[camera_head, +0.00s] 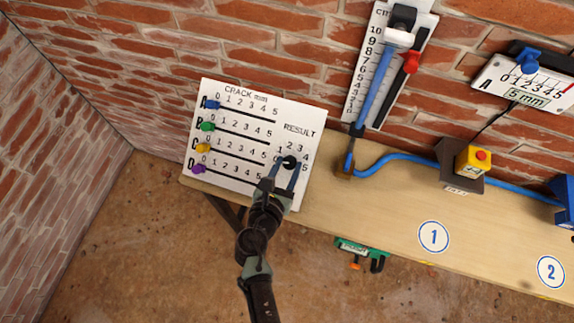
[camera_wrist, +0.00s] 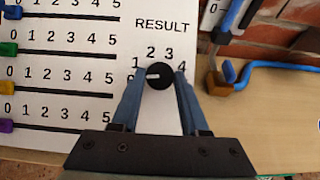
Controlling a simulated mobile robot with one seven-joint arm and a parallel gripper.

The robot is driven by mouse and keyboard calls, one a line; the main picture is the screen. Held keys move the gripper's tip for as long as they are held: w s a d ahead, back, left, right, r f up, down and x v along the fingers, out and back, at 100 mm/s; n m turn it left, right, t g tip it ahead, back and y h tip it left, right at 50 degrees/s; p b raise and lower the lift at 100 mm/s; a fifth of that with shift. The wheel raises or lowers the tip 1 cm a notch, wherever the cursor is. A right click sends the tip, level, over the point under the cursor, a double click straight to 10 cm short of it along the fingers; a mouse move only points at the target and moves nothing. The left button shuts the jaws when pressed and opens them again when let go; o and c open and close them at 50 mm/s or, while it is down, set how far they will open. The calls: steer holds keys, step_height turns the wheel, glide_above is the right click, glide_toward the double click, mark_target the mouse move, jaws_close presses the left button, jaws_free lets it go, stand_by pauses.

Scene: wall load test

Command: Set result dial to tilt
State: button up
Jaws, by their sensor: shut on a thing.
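The result dial (camera_wrist: 159,76) is a round black knob on the white crack board (camera_head: 235,180), under the word RESULT. Numbers ring it, with 1, 2, 3 and 4 clear in the wrist view. A white pointer mark on the knob points left, between about 0 and 1. My gripper (camera_wrist: 159,84) has its two blue fingers on either side of the knob and is shut on it. In the head view my gripper (camera_head: 289,166) covers the lower part of the dial. No label reading "tilt" is visible.
Coloured sliders, such as the blue one (camera_head: 212,104), sit at the board's left. A tall gauge with a blue tube (camera_head: 375,80) stands right of it.

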jaws_close()
